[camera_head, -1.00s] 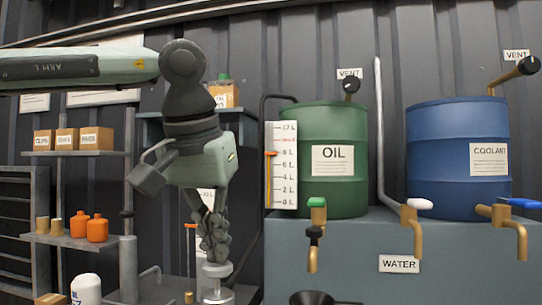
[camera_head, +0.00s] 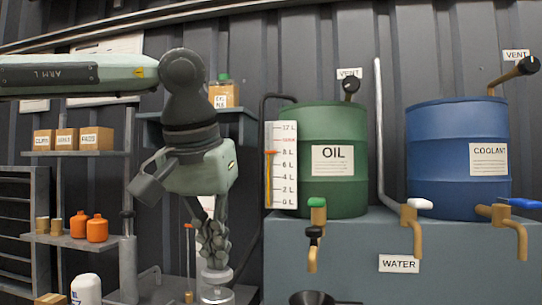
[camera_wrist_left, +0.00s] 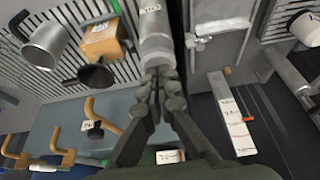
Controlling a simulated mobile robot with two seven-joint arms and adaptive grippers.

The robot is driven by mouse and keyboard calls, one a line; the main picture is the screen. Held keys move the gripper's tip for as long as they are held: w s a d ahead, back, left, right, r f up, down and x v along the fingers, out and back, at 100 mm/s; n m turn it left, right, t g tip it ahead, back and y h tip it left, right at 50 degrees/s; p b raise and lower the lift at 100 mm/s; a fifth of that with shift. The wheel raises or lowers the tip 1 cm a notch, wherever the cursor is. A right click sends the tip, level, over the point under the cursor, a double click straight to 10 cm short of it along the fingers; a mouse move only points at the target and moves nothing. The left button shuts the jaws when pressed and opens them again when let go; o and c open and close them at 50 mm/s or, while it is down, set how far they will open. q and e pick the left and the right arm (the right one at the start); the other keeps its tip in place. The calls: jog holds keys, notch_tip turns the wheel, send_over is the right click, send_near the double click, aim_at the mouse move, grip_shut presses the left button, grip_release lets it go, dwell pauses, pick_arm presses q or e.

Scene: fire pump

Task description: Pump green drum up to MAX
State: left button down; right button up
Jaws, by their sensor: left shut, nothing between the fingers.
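The green OIL drum (camera_head: 333,150) stands on the grey bench. Its white level scale (camera_head: 284,165) is on its left side. The orange marker (camera_head: 270,152) sits at about the 8 L line, below a red mark that is too small to read. In the left wrist view the shut fingertips (camera_wrist_left: 160,78) meet the end of the silver pump cylinder (camera_wrist_left: 155,42). My right gripper is not in view.
A blue COOLANT drum (camera_head: 456,155) stands at the right. Brass taps, including the WATER tap (camera_head: 413,230), stick out along the bench (camera_head: 340,262). A black funnel (camera_head: 312,298) is below. Shelves with orange bottles (camera_head: 88,228) are at the left.

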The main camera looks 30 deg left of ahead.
pick_arm(q)
jog(key=shift+r, duration=2.55)
jog(key=shift+f, duration=0.1)
jog(key=shift+f, duration=3.25)
jog(key=shift+r, duration=0.1)
jog(key=shift+r, duration=3.25)
jog(key=shift+f, duration=0.15)
